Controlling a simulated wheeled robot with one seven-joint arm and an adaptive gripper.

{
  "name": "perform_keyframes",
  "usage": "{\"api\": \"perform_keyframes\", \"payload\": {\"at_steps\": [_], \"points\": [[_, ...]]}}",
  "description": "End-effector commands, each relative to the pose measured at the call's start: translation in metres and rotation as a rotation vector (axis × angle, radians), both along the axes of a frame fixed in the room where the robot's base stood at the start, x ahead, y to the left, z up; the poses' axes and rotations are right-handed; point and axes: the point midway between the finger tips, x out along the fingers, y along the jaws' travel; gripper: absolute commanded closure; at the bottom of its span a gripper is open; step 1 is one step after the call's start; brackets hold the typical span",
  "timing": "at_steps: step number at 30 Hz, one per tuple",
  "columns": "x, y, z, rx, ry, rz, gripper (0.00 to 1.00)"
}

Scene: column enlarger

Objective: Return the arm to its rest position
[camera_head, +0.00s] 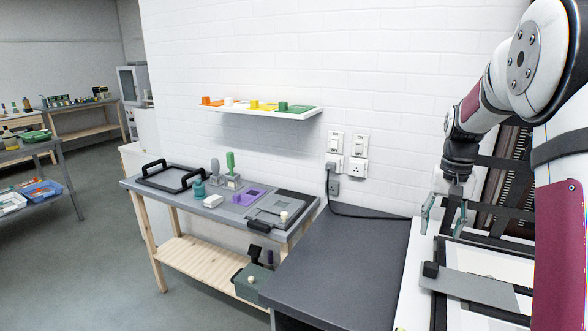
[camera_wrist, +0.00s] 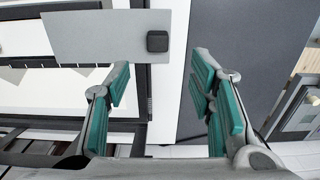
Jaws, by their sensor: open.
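My gripper (camera_head: 440,212) hangs from my arm at the right of the head view, with its teal-padded fingers apart and nothing between them. In the wrist view my gripper (camera_wrist: 160,95) also shows open and empty. It is above the white baseboard (camera_head: 414,262) of the enlarger, near the baseboard's left edge. A grey plate (camera_head: 475,288) with a black knob (camera_head: 430,270) lies over the black-framed easel, apart from the fingers. In the wrist view the grey plate (camera_wrist: 100,35) and its black knob (camera_wrist: 157,41) lie beyond the fingertips.
A dark worktop (camera_head: 335,262) lies left of the baseboard and is mostly clear, with a black cable at its back. A lower bench (camera_head: 160,204) with trays and small tools stands further left. A wall shelf (camera_head: 270,112) holds coloured blocks. Dark enlarger parts (camera_head: 508,165) stand close behind my gripper.

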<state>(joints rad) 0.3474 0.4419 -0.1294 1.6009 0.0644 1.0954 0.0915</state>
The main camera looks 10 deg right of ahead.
Motion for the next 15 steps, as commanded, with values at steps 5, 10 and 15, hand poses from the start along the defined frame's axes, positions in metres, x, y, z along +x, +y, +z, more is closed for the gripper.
{"api": "perform_keyframes", "payload": {"at_steps": [5,10,15], "points": [[-0.019,0.039,0.04,-0.013,-0.062,0.067,0.51],[-0.056,0.088,0.08,-0.03,-0.141,0.16,0.51],[-0.099,0.133,0.107,-0.051,-0.218,0.259,0.51]]}}
